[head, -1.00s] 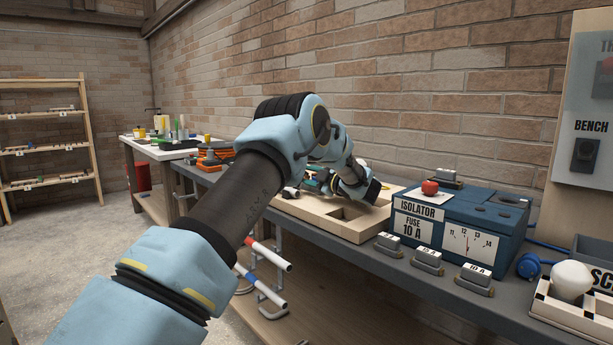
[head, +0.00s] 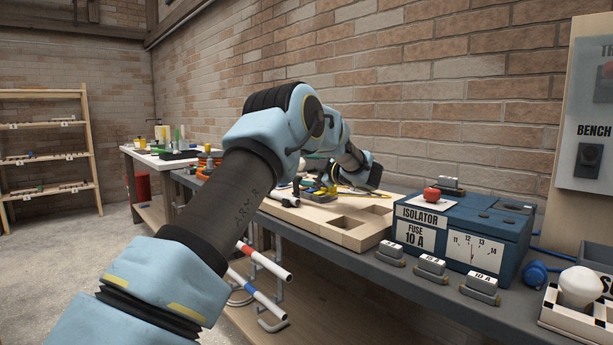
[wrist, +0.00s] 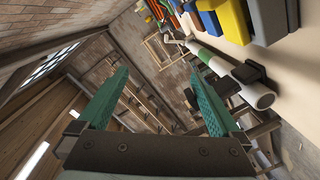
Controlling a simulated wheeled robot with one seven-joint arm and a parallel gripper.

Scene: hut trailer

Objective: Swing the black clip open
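My gripper (wrist: 157,78) shows in the wrist view with its two teal fingers wide apart and nothing between them. A black block-like piece (wrist: 250,72), which may be the black clip, sits at a white and green tube (wrist: 228,80) to the right of the right finger. It is apart from the fingers, and I cannot tell whether it is open or closed. In the head view my arm reaches over the bench, and its dark wrist end is above the back of the wooden tray (head: 345,238). The fingers are not clear there, and I cannot make out the clip.
The blue isolator box (head: 462,228) with a red knob (head: 431,195) stands right of the tray. Several small fuse blocks (head: 430,265) line the bench front. A white bulb (head: 580,287) sits at the far right. The brick wall (head: 440,110) rises behind the bench.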

